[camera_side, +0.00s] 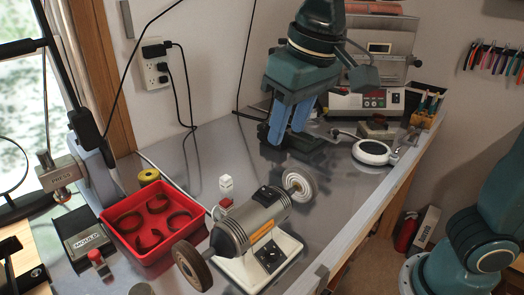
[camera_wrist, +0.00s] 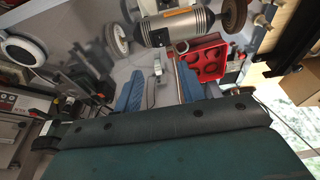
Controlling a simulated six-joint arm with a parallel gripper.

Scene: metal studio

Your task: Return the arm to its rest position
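My gripper (camera_side: 287,137) hangs fingers down above the back of the metal bench (camera_side: 205,150) in the side view. Its two blue fingers are apart with nothing held between them. In the wrist view the same fingers (camera_wrist: 159,76) stand apart, with a small white block (camera_wrist: 157,60) seen beyond the gap. That white block (camera_side: 226,184) stands behind the bench grinder (camera_side: 250,222) in the side view, well away from my fingers.
A red tray (camera_side: 150,262) with several dark rings stands left of the grinder. A fire extinguisher (camera_side: 407,232) stands on the floor.

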